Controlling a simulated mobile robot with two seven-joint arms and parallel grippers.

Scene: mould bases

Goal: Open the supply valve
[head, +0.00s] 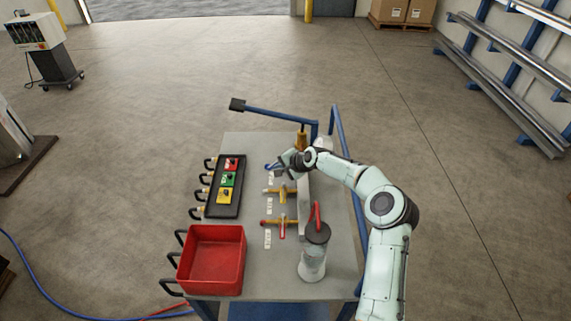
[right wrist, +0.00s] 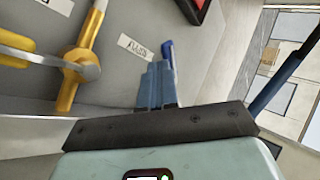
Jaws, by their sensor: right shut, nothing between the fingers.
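A row of valves stands on the grey cart top. The far valve has a blue lever (head: 269,167), which also shows just past my fingertips in the right wrist view (right wrist: 169,52). My right gripper (head: 279,166) is shut and empty, right at this lever; I cannot tell whether it touches. Its fingers hide most of that valve. The near valve has a red lever (head: 282,230). White labels (right wrist: 132,47) lie beside the valves; I cannot read them surely.
A black panel (head: 212,205) with red, green and yellow blocks lies left of the valves. A red bin (head: 211,259) sits at the near left. A blue hinged arm (head: 275,112) extends over the far edge.

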